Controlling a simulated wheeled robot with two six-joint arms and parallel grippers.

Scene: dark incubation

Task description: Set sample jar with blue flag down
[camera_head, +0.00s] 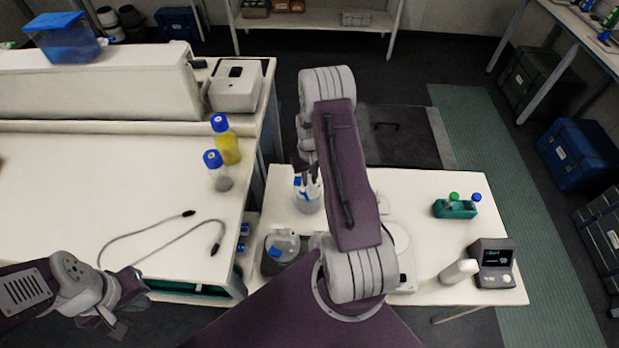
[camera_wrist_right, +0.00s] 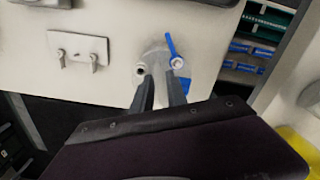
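A clear sample jar with a blue flag (camera_head: 309,205) is at the left part of the small white table (camera_head: 425,258), below my right gripper (camera_head: 309,186). In the right wrist view the jar's round top (camera_wrist_right: 157,55) has two ports and the blue flag (camera_wrist_right: 171,44) beside it. My right gripper's fingers (camera_wrist_right: 160,80) reach onto this top and appear closed on its middle; the contact is partly hidden. I cannot tell whether the jar's base touches the table. My left gripper (camera_head: 118,322) is at the lower left, away from the jar; its fingers are unclear.
Another clear vessel with a blue tag (camera_head: 284,246) stands just in front, near the table's left edge. A green rack (camera_head: 454,209), a white bottle (camera_head: 459,271) and a dark device (camera_head: 494,262) stand right. Blue-capped bottles (camera_head: 228,146) stand on the left bench.

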